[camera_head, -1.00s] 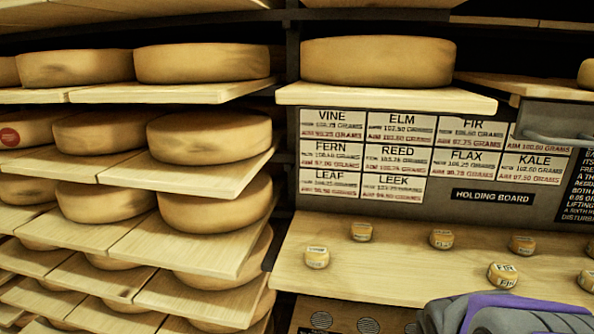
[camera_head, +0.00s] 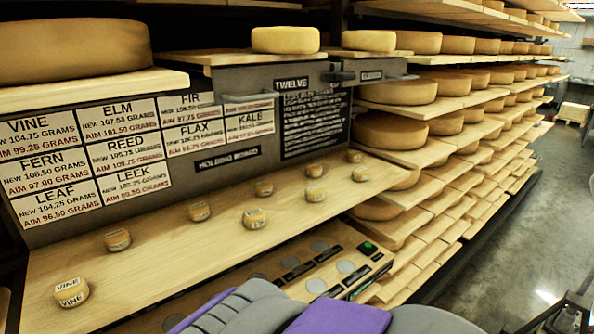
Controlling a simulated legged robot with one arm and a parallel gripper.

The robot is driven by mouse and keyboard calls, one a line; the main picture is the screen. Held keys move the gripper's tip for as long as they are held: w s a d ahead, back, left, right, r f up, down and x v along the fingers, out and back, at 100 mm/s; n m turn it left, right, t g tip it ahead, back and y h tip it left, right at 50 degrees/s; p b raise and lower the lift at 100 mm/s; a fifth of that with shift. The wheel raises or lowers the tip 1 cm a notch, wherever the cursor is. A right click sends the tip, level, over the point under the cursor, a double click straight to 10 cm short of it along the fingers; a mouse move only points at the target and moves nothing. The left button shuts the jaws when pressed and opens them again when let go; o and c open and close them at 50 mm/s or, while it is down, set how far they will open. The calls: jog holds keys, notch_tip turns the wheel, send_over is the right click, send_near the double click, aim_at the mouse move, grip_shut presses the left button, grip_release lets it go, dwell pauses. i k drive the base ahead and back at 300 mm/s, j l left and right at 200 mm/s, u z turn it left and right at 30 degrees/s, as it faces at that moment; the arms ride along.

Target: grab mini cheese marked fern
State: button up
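Several mini cheeses, small yellow rounds with white labels, stand on the pale wooden holding board (camera_head: 180,262). The nearest mini cheese (camera_head: 71,292), at the front left, reads VINE. Others are a mini cheese (camera_head: 118,239) behind it, a mini cheese (camera_head: 199,211), a mini cheese (camera_head: 254,218) near the front edge, and more toward the back right. Their labels are too small to read, so I cannot tell which is marked fern. The FERN card (camera_head: 46,173) is on the wall panel at left. Purple and grey parts of my body show at the bottom; my gripper's fingers are not in view.
A panel with round grey discs and a green light (camera_head: 369,247) lies below the board's front edge. A black TWELVE sign (camera_head: 312,118) hangs behind. Shelves of large cheese wheels (camera_head: 388,129) run along the right, beside open grey floor (camera_head: 505,265).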

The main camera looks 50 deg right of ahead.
aim_at(359, 174)
jog(key=z, duration=2.05)
